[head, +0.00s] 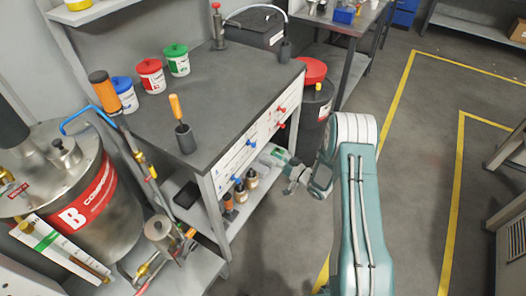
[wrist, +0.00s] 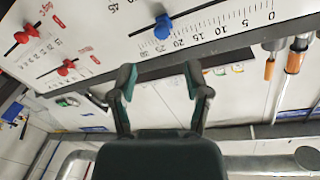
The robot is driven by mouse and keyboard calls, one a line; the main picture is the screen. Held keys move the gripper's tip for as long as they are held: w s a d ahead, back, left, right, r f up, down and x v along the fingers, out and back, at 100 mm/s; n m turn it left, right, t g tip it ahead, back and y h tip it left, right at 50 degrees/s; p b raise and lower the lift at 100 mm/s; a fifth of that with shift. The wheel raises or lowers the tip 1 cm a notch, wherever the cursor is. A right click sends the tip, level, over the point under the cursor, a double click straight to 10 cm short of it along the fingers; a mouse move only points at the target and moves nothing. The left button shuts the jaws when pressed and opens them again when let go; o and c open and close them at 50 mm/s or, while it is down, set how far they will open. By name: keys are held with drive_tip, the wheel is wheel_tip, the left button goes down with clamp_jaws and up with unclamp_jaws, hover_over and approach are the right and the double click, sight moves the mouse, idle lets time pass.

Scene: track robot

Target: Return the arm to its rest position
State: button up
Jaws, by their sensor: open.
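My arm (head: 358,200), teal with white bands at the elbow, rises from the bottom of the head view and bends left toward the workbench front. A white scale panel (wrist: 225,25) with a blue slider (wrist: 162,26) and red sliders (wrist: 67,67) lies beyond the fingertips. Contact with it is not visible.
The workbench (head: 205,90) carries red, green and blue-lidded tubs and an orange-handled tool. A lower shelf (head: 235,215) holds small bottles. A steel tank (head: 60,190) is at left. Yellow-lined floor (head: 425,150) is clear at right.

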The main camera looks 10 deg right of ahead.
drive_tip(key=shift+v, duration=1.25)
drive_tip(key=w+d+r+h, duration=0.1)
drive_tip(key=w+r+h, duration=0.15)
drive_tip(key=r, duration=0.35)
drive_tip(key=w+d+r+h, duration=0.2)
drive_tip(key=r+h, duration=0.2)
drive_tip(key=r, duration=0.3)
drive_tip(key=s+d+r+m+g+h, duration=0.1)
drive_tip(key=s+d+r+h, duration=0.15)
drive_tip(key=r, duration=0.45)
drive_tip(key=s+d+r+m+h, duration=0.1)
drive_tip(key=s+r+h, duration=0.25)
drive_tip(key=r, duration=0.25)
drive_tip(key=s+r+m+g+h, duration=0.15)
drive_tip(key=s+r, duration=0.25)
drive_tip(key=s, duration=0.4)
drive_tip(key=s+r+m+g, duration=0.1)
drive_tip(key=s+r+g, duration=0.15)
drive_tip(key=s, duration=0.55)
drive_tip(key=s+a+g+y, duration=0.1)
drive_tip(key=s+a, duration=0.1)
drive_tip(key=s, duration=0.6)
drive_tip(key=s+a+g, duration=0.1)
drive_tip(key=s+a, duration=0.1)
drive_tip(key=s, duration=0.7)
drive_tip(key=shift+a+r+g+y, duration=0.3)
drive_tip(key=shift+a+r+y, duration=0.1)
